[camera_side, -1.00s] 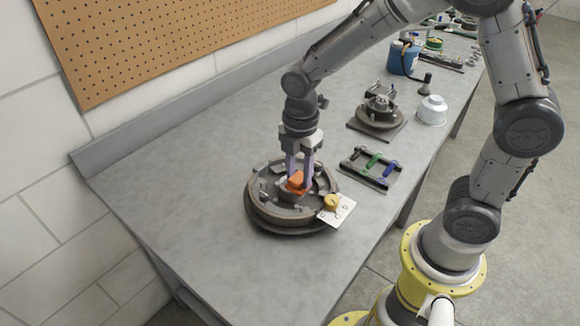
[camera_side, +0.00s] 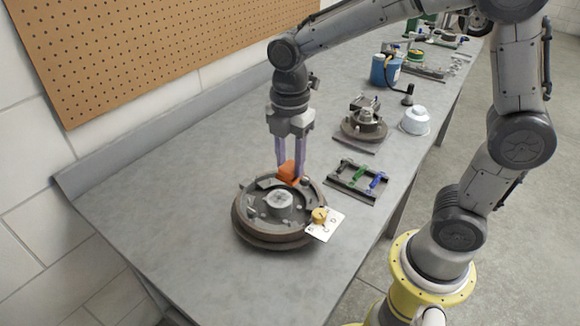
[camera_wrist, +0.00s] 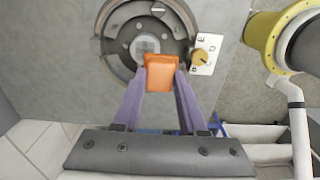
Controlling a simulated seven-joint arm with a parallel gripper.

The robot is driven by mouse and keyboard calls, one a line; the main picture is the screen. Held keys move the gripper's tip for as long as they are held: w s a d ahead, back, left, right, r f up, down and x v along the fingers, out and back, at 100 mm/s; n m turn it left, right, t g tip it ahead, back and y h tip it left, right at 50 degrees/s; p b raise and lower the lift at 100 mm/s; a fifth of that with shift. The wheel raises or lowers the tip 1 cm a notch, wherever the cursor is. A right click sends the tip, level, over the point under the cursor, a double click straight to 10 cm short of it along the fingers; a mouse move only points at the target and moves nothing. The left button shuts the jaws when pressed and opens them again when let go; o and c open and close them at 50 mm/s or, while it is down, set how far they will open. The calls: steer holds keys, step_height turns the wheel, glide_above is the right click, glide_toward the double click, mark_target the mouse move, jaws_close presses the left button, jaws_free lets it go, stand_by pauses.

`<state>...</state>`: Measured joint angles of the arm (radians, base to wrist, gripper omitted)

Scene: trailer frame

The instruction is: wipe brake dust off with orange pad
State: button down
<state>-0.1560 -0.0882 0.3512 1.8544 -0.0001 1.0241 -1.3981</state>
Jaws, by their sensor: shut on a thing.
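My gripper (camera_side: 291,172) points down with its purple fingers shut on the orange pad (camera_side: 290,171). The pad is at the far rim of the round brake assembly (camera_side: 243,231); whether it touches the rim I cannot tell. In the wrist view the pad (camera_wrist: 161,76) sits between the fingertips, in front of the brake drum's hub (camera_wrist: 146,44). The assembly's dark ring (camera_wrist: 111,67) is partly hidden by the pad and fingers. No separate patch of brake dust can be made out.
A white card with a yellow knob (camera_side: 320,216) sits at the assembly's right edge. A black rack with green and blue parts (camera_side: 357,178), a smaller hub on a plate (camera_side: 364,126) and a white cap (camera_side: 415,120) stand farther back. The left of the bench is clear.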

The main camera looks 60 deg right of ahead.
steer(key=shift+f, duration=0.25)
stand_by(0.6)
steer(key=shift+f, duration=3.15)
steer(key=shift+w+f, duration=0.35)
steer(key=shift+f, duration=0.25)
steer(key=shift+w+f, duration=0.2)
steer(key=shift+w, duration=2.45)
steer(key=shift+s, duration=2.75)
steer(key=shift+s+r, duration=0.15)
steer(key=shift+r, duration=0.5)
steer(key=shift+s+r, duration=0.15)
steer(key=shift+r, duration=3.35)
